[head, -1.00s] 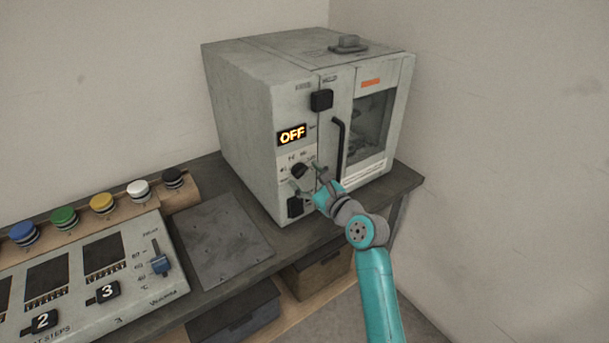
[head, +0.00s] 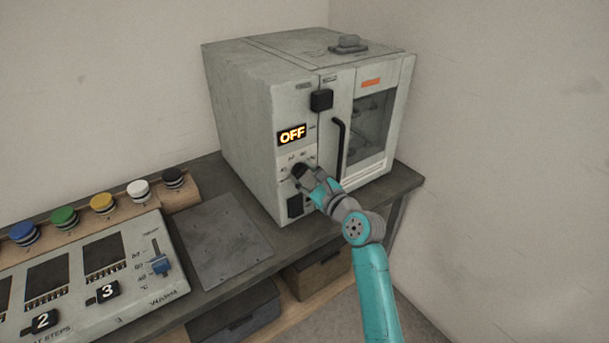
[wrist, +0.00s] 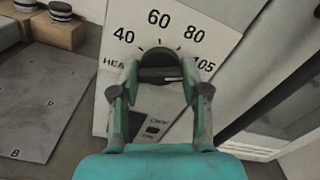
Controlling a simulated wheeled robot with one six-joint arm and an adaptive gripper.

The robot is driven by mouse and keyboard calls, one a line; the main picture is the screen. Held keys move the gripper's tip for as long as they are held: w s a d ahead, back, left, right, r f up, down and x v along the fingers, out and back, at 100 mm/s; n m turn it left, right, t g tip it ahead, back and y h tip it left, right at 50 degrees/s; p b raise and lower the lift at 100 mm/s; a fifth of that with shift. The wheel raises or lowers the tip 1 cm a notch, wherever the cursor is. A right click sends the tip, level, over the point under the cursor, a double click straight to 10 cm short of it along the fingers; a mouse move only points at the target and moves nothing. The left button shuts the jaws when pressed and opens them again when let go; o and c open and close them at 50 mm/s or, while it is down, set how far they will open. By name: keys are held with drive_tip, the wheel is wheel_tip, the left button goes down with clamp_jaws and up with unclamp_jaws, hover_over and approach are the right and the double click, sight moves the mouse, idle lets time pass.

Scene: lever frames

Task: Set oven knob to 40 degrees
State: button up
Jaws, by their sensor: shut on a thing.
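The oven (head: 245,110) stands on the bench, and its orange display (head: 292,135) reads OFF. The black round oven knob (wrist: 160,72) sits on its front panel, below a dial marked 40, 60, 80 and 105 in the wrist view. My gripper (wrist: 160,82) is shut on the knob, one finger on each side. In the head view my gripper (head: 304,176) covers much of the knob. The 40 mark (wrist: 124,37) is at the upper left of the knob. The knob's pointer cannot be made out clearly.
A black square switch (head: 321,100) is above the display and another (head: 295,206) is below the knob. The door handle (head: 338,148) is close to the right of my gripper. A control panel (head: 150,302) and several coloured buttons are at the left.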

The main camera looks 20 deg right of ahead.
drive_tip(key=n, duration=0.7)
drive_tip(key=shift+n, duration=0.4)
drive_tip(key=n, duration=0.3)
drive_tip(key=shift+n, duration=0.3)
drive_tip(key=n, duration=0.4)
drive_tip(key=shift+n, duration=0.3)
drive_tip(key=n, duration=0.5)
drive_tip(key=shift+f, duration=0.1)
drive_tip(key=n, duration=0.5)
drive_tip(key=shift+n, duration=0.5)
drive_tip(key=o, duration=1.1)
